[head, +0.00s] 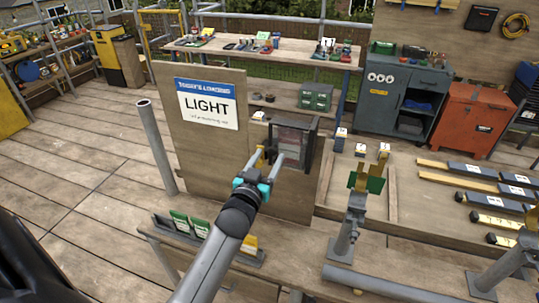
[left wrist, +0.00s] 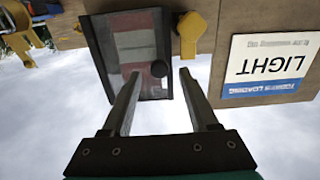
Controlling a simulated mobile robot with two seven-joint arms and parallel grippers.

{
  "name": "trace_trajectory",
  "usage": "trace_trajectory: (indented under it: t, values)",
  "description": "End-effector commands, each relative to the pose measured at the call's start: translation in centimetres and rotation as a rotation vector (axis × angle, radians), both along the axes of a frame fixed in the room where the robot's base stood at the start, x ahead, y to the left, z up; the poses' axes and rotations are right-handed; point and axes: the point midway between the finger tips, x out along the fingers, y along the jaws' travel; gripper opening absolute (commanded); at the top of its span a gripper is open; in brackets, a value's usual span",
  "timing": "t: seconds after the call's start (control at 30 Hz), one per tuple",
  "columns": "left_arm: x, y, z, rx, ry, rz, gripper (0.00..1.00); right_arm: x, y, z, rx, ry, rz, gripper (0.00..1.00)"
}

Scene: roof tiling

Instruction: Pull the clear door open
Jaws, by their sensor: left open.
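The clear door (head: 294,137) is the see-through front of a dark-framed box on the wooden panel, and it looks shut. In the left wrist view the clear door (left wrist: 134,45) shows upside down, with red and grey shapes behind it. A round dark knob (left wrist: 158,69) sits near its edge. My left gripper (head: 277,157) is in front of the box. In the left wrist view my left gripper (left wrist: 157,75) is open, its fingers pointing at the door with the knob between their tips' lines. I cannot tell whether they touch it. My right gripper is not in view.
A yellow fitting (left wrist: 191,33) is beside the door. A "LIGHT" sign (head: 207,103) is on the same panel. A bench (head: 185,236) with green and white items stands below. A grey post (head: 156,145) rises at left, and metal stands (head: 348,230) at right. The left deck is clear.

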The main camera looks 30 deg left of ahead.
Motion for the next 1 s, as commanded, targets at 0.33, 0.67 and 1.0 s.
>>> trace_trajectory:
  t: [0.33,0.67,1.0]
  values:
    - [1.46,0.33,0.01,-0.001,0.000,-0.001,0.60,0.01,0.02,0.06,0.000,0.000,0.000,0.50]
    - [1.41,0.32,0.00,0.000,0.000,0.000,0.42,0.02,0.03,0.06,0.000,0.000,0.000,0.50]
    - [1.40,0.32,0.00,0.000,0.000,0.000,0.04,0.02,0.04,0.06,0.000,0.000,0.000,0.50]
